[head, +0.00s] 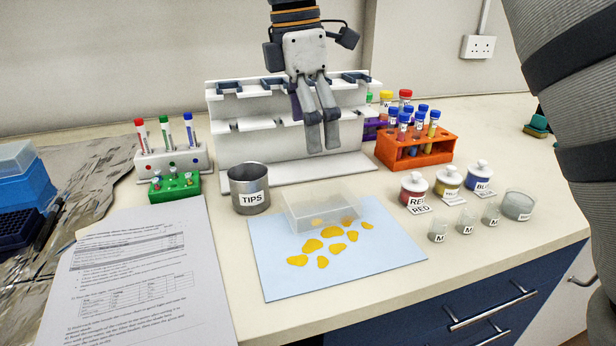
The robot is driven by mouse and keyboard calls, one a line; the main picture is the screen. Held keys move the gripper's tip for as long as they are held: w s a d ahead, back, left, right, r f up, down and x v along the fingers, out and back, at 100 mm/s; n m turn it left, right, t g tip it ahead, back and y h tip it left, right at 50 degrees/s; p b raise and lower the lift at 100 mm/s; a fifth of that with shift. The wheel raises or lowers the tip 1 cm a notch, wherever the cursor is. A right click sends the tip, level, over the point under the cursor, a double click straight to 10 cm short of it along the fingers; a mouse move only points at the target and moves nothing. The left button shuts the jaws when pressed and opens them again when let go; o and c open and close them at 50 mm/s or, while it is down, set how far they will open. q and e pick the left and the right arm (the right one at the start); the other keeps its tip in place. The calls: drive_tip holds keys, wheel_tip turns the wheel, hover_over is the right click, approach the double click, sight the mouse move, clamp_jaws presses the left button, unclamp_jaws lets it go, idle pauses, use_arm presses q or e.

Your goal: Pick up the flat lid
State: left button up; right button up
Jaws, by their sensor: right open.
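A clear, shallow plastic box-like piece (322,208) lies on the blue sheet (277,268), towards its back edge. Its top looks flat, but I cannot tell whether this is a separate lid or one piece with the walls below. Yellow pieces (311,246) lie in front of it and some show through it. My right gripper (323,146) points down from the top of the view, open and empty, in front of the white rack and above and behind the clear piece, apart from it. My left gripper is not in view.
A metal TIPS cup (249,189) stands left of the clear piece. White lidded jars (414,190) and small cups stand to the right. Behind are a white rack (235,150) and an orange tube rack (416,152). A printed paper (140,280) lies at left.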

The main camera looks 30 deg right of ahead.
sight(321, 191)
drive_tip(key=f, duration=0.3)
drive_tip(key=s+f, duration=0.1)
drive_tip(key=f, duration=0.3)
drive_tip(key=s+d+f, duration=0.1)
drive_tip(key=f, duration=0.2)
drive_tip(key=shift+s+d+f+p, duration=0.1)
drive_tip(key=shift+f+p, duration=0.25)
drive_tip(key=shift+f, duration=0.3)
drive_tip(key=c, duration=1.1)
